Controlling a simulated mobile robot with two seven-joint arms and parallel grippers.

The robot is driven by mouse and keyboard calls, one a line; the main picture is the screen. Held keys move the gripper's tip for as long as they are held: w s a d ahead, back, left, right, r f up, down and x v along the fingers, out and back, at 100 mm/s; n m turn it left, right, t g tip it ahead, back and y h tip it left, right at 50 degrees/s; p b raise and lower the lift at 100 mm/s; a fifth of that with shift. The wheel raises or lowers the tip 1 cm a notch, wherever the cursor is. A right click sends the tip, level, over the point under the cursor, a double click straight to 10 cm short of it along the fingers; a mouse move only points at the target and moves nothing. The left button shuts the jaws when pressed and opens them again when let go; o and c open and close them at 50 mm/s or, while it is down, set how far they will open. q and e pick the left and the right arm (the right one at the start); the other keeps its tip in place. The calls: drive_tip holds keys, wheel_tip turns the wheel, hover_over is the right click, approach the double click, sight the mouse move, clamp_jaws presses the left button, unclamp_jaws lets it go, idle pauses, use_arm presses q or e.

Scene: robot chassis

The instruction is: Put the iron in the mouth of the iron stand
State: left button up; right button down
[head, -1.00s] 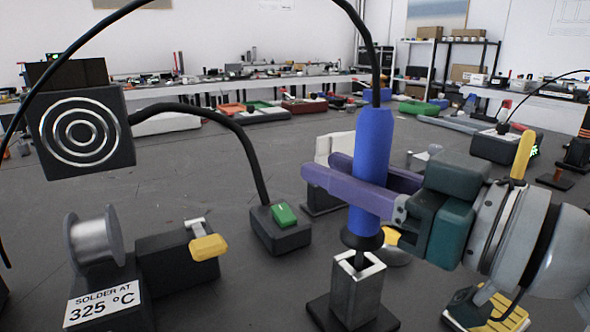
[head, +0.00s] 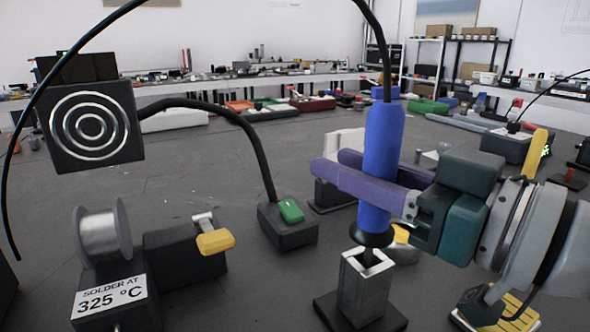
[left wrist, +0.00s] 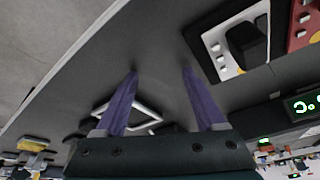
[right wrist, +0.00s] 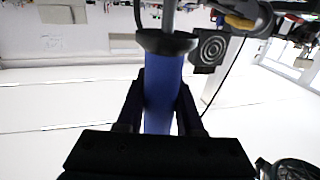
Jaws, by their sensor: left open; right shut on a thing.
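The iron (head: 382,150) has a blue handle, a dark collar at its lower end and a black cable rising from its top. My right gripper (head: 350,175) is shut on its handle and holds it about upright; the blue handle also shows between the fingers in the right wrist view (right wrist: 160,100). The iron stand (head: 364,288) is a grey square metal tube on a dark base. The iron's tip is at the stand's open mouth, with the collar just above the rim; how deep the tip sits is hard to tell. My left gripper (left wrist: 160,85) is open and empty.
A solder spool (head: 102,235) on a dark holder labelled 325 °C stands at the left. A fume extractor (head: 90,125) with a black hose is behind it. A dark box with a green switch (head: 290,211) stands left of the stand. Benches line the back.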

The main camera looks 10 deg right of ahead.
use_arm(q)
drive_tip(key=shift+w+r+p, duration=0.1)
drive_tip(key=shift+r+p, duration=0.15)
drive_tip(key=shift+p, duration=0.6)
drive_tip(key=shift+r+p, duration=0.95)
use_arm(e)
drive_tip(key=shift+w+d+r, duration=0.1)
drive_tip(key=shift+w+r, duration=0.05)
drive_tip(key=shift+r, duration=2.15)
use_arm(q)
drive_tip(key=shift+d+f, duration=0.1)
drive_tip(key=shift+f, duration=0.05)
drive_tip(key=shift+f+b, duration=0.25)
drive_tip(key=shift+b, duration=0.15)
